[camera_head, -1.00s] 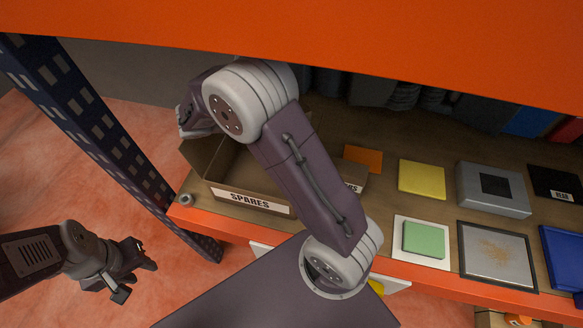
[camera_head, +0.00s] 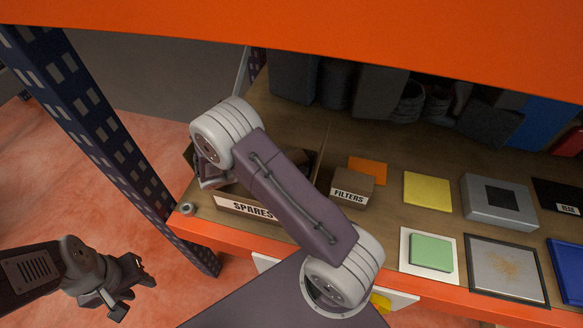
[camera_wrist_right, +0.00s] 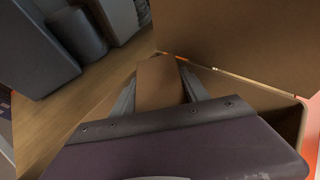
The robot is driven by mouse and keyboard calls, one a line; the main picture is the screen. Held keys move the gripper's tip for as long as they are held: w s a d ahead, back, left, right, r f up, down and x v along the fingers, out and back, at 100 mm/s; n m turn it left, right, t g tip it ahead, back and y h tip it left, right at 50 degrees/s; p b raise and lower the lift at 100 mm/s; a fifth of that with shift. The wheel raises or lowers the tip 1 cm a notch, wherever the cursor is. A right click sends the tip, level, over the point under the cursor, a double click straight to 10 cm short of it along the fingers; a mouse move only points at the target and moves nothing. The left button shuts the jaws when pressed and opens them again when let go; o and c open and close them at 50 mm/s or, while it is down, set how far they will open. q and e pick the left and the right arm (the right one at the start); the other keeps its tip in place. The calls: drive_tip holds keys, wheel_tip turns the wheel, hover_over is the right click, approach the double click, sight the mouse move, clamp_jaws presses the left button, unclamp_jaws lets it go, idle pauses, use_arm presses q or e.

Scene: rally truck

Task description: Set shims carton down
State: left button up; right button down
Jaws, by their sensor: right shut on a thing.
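My right gripper (camera_wrist_right: 160,92) is shut on a plain brown carton (camera_wrist_right: 160,78), which shows between its two fingers in the right wrist view. No label shows on that face, and its underside is hidden. In the head view my right arm reaches over the open SPARES box (camera_head: 238,207); the right fingers and held carton are hidden there. In the wrist view brown cardboard panels (camera_wrist_right: 240,40) stand close beside the gripper; I cannot tell whether the carton touches them. My left gripper (camera_head: 134,289) is open and empty, away from the shelf at lower left.
A FILTERS carton (camera_head: 352,187) stands right of the SPARES box. Orange (camera_head: 368,169), yellow (camera_head: 427,192) and green (camera_head: 431,252) flat items lie further right. Dark goods (camera_head: 380,90) line the back. A perforated post (camera_head: 110,140) rises at left, and an orange beam crosses above.

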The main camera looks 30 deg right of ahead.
wheel_tip(320, 180, down, 2)
drive_tip(key=shift+w+f, duration=0.1)
drive_tip(key=shift+f, duration=0.15)
drive_tip(key=shift+f, duration=0.1)
drive_tip(key=c, duration=0.6)
unclamp_jaws()
drive_tip(key=shift+a+r, duration=0.15)
drive_tip(key=shift+r, duration=0.1)
drive_tip(key=v, duration=1.1)
drive_tip(key=shift+a, duration=0.4)
